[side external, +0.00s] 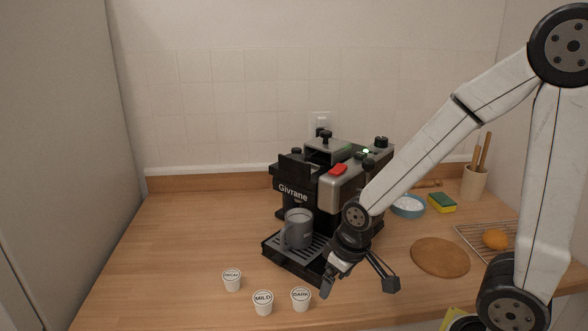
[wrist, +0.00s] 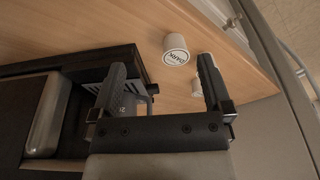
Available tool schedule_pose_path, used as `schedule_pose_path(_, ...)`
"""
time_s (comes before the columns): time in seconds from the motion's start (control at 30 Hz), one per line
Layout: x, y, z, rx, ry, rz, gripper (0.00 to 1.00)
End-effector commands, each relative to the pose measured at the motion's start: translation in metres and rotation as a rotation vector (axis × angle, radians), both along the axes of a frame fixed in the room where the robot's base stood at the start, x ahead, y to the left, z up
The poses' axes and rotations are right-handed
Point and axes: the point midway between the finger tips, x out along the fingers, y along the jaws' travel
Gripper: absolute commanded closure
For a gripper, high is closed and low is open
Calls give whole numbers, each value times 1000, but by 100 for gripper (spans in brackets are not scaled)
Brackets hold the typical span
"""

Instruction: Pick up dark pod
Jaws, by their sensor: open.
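The dark pod (side external: 300,300) is a small white cup with a white lid lettered DARK. It stands upright on the counter, rightmost of three pods in the side view. In the wrist view the dark pod (wrist: 176,50) shows beyond and between the fingertips, nearer the right finger. My gripper (side external: 358,286) is open and empty, to the right of the dark pod and in front of the coffee machine. Its two spread fingers also show in the wrist view (wrist: 161,75). Neither finger appears to touch the pod.
The mild pod (side external: 263,303) and decaf pod (side external: 232,280) stand left of the dark pod. The black coffee machine (side external: 290,192) with a grey mug (side external: 298,228) is close behind my gripper. A round wooden board (side external: 440,257) lies right. The counter's left part is clear.

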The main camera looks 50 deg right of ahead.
Motion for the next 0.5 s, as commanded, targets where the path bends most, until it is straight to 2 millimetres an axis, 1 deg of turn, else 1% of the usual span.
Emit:
schedule_pose_path(0.17, -11, -2, -12, 55, 80, -110, 0)
schedule_pose_path(0.27, -22, -2, -21, 111, 154, -215, 0)
schedule_pose_path(0.5, -46, 9, -41, 312, 364, -537, 0)
